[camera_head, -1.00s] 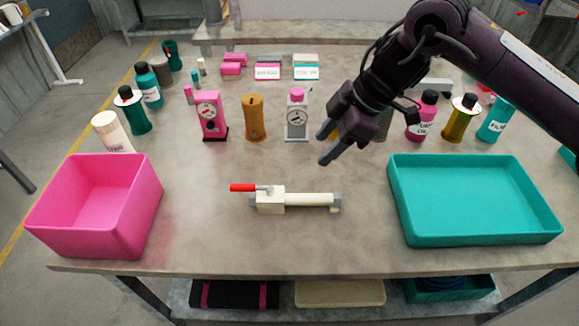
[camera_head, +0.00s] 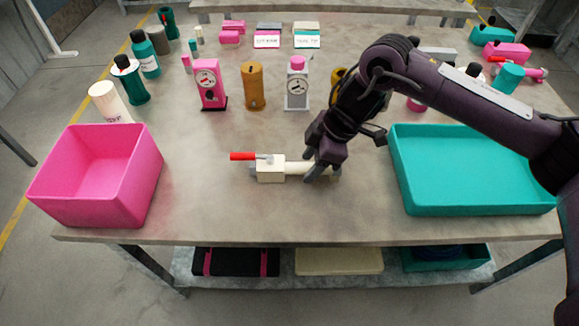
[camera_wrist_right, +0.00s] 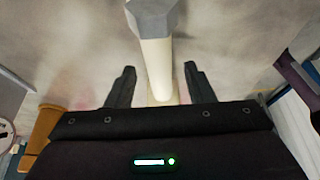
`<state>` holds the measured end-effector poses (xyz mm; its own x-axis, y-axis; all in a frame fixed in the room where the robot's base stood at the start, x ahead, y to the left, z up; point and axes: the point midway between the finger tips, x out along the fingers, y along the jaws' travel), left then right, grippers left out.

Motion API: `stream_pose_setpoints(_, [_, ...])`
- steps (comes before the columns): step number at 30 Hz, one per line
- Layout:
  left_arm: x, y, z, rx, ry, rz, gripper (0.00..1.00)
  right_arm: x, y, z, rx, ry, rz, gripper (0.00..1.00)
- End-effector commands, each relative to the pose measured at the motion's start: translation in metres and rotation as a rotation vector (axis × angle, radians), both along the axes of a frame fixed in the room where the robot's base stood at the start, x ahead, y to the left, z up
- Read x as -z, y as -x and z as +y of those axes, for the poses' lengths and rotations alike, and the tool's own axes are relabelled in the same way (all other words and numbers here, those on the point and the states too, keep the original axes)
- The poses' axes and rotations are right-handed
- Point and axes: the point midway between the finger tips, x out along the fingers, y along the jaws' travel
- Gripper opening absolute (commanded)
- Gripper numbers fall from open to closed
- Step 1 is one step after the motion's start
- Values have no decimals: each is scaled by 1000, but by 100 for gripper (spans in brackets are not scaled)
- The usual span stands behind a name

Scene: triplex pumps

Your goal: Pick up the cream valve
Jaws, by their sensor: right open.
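The cream valve (camera_head: 271,172) lies on the table between the two bins. It has a blocky cream body, a red lever handle pointing left and a pipe running right. My right gripper (camera_head: 314,172) is over the right part of the pipe and hides its end in the head view. In the right wrist view the cream pipe (camera_wrist_right: 155,62) with its grey end fitting runs between the two fingers of the right gripper (camera_wrist_right: 155,85). The fingers are apart, with a gap on each side of the pipe. My left gripper is not in view.
A pink bin (camera_head: 60,200) stands at the left and a teal tray (camera_head: 470,208) at the right. Behind are a pink gauge unit (camera_head: 209,86), an ochre cylinder (camera_head: 253,88), a grey gauge unit (camera_head: 297,86) and several bottles. The table around the valve is clear.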

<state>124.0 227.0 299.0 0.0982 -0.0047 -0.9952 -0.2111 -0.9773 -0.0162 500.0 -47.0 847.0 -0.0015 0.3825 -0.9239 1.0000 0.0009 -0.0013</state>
Motion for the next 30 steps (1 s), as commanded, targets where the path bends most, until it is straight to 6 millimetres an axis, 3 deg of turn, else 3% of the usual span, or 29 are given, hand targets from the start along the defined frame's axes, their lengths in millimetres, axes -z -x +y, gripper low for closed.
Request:
stream_pose_setpoints(5, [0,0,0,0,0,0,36,10,0,4,0,0,-1,48])
stream_pose_setpoints(30, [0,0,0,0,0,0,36,15,0,4,0,0,-1,48])
